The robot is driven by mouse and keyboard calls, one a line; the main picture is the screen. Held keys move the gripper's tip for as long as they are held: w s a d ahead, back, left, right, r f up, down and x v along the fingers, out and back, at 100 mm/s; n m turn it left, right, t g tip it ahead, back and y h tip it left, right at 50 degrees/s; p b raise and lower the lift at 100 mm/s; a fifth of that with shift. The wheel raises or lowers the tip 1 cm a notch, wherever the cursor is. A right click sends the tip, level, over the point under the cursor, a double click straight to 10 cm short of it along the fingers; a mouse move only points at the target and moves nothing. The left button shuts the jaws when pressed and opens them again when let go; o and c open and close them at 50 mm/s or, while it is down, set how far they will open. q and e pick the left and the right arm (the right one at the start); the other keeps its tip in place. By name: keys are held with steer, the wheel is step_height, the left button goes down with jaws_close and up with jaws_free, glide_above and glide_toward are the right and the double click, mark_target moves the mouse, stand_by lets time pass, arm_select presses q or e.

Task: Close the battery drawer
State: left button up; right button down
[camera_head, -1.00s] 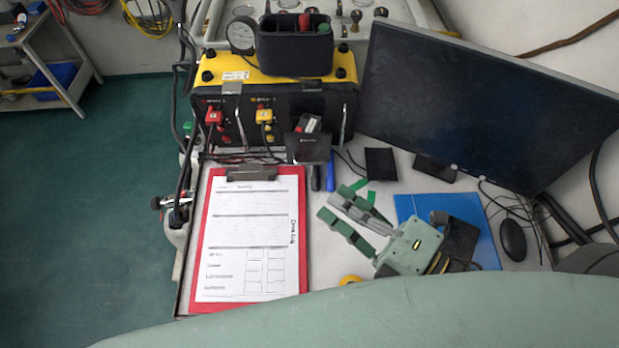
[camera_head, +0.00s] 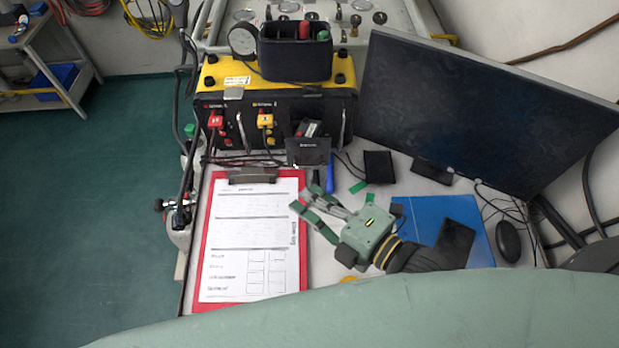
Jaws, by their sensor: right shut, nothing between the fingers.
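The battery drawer (camera_head: 309,152) is a dark drawer at the right part of the front of the yellow and black air panel (camera_head: 229,76). It sticks out toward me, and a dark and red item (camera_head: 309,127) shows in it. My right gripper (camera_head: 309,207), with green-grey fingers, is just in front of and below the drawer, over the desk and the clipboard's right edge. It is shut with nothing in it and does not appear to touch the drawer. My left gripper is not in view.
A clipboard (camera_head: 205,270) with a paper form lies left of my gripper. Blue and dark pens (camera_head: 330,178) and a black box (camera_head: 379,167) lie near the drawer. A monitor (camera_head: 480,110) stands at right above a blue folder (camera_head: 480,230) and a mouse (camera_head: 508,241). Cables cross below the panel.

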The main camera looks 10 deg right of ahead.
mark_target(308, 140)
steer(key=shift+w+d+f+p, duration=0.1)
steer(key=shift+w+f+p, duration=0.05)
steer(key=shift+w, duration=0.55)
steer(key=shift+w+d+f+p, duration=0.1)
steer(key=shift+w+f+p, duration=0.05)
steer(key=shift+w, duration=0.5)
steer(key=shift+w+d+f+p, duration=0.1)
steer(key=shift+w+f+p, duration=0.05)
steer(key=shift+w, duration=0.55)
steer(key=w, duration=0.3)
steer(key=w+d+b, duration=0.1)
steer(key=w, duration=0.2)
steer(key=w+d, duration=0.1)
steer(key=w, duration=0.3)
steer(key=shift+f+b, duration=0.1)
steer(key=shift+b, duration=0.25)
steer(key=shift+w+d, duration=0.1)
steer(key=shift+w, duration=0.3)
steer(key=shift+r, duration=0.2)
